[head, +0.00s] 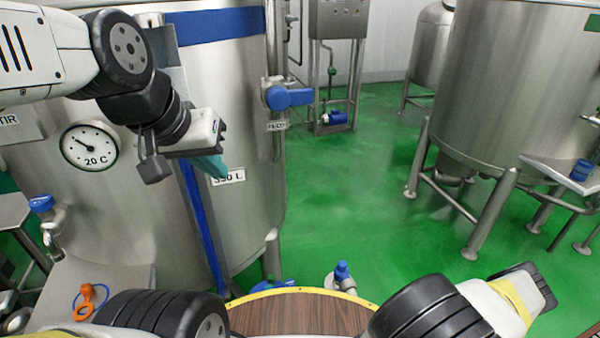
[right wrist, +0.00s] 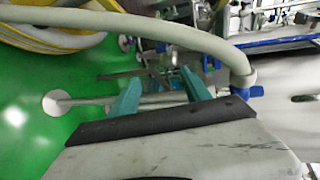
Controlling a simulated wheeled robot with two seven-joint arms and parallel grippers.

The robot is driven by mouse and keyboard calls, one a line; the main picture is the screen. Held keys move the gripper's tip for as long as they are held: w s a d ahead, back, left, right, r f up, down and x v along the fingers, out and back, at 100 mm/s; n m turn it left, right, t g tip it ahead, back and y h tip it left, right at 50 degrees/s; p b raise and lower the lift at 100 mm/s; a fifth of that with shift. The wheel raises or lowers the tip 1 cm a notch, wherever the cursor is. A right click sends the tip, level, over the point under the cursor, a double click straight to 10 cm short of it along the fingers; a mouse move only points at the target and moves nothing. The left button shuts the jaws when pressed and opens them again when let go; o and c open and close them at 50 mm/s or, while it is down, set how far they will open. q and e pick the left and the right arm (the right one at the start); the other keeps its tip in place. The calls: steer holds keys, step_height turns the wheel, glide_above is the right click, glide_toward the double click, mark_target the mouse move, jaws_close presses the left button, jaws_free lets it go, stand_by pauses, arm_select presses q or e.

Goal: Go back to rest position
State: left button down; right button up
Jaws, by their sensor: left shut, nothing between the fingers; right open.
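My left gripper (head: 216,170) is at the upper left of the head view, in front of a large steel tank (head: 240,90). Its teal fingertips are together with nothing held, close to the tank's "350 L" label; I cannot tell whether they touch the tank. My right gripper (right wrist: 160,88) shows in the right wrist view with its two teal fingers apart and nothing between them. A pale hose (right wrist: 150,28) crosses the picture near the fingers. In the head view the right arm is at the lower right and its fingers are not visible.
The tank has a round gauge (head: 88,146) and a blue valve handle (head: 288,98). An orange item (head: 87,298) lies on a steel surface at lower left. Another tank (head: 510,90) stands on legs at right, beside a steel shelf (head: 565,172). Green floor (head: 360,220) is clear between the tanks.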

steer(key=w+d+r+n+g+h, duration=0.1)
steer(key=w+d+r+h, duration=0.3)
steer(key=r, duration=0.5)
steer(key=w+d+r+n+g+h, duration=0.1)
steer(key=w+r+g, duration=0.1)
steer(key=w+r, duration=0.6)
steer(key=w+a+r+t+h, duration=0.1)
steer(key=a+r+h, duration=0.15)
steer(key=r, duration=0.85)
steer(key=w+a+r+h, duration=0.1)
steer(key=r+h, duration=0.2)
steer(key=r, duration=0.8)
steer(key=s+a+r+t+h, duration=0.1)
steer(key=s+a+r+t, duration=0.2)
steer(key=r, duration=0.5)
steer(key=s+a+r+t+h, duration=0.1)
steer(key=s+a+r+h, duration=0.15)
steer(key=a+r, duration=0.4)
steer(key=s+a+r+m+t, duration=0.1)
steer(key=s+a+r+t, duration=0.1)
steer(key=s+r, duration=0.3)
steer(key=s+a+r+m+t+y, duration=0.1)
steer(key=s+a+r+t, duration=0.1)
steer(key=s, duration=0.6)
step_height(320, 180, up, 3)
steer(key=shift+s+a+f+t, duration=0.15)
steer(key=shift+s+a+t, duration=0.25)
steer(key=shift+t, duration=0.1)
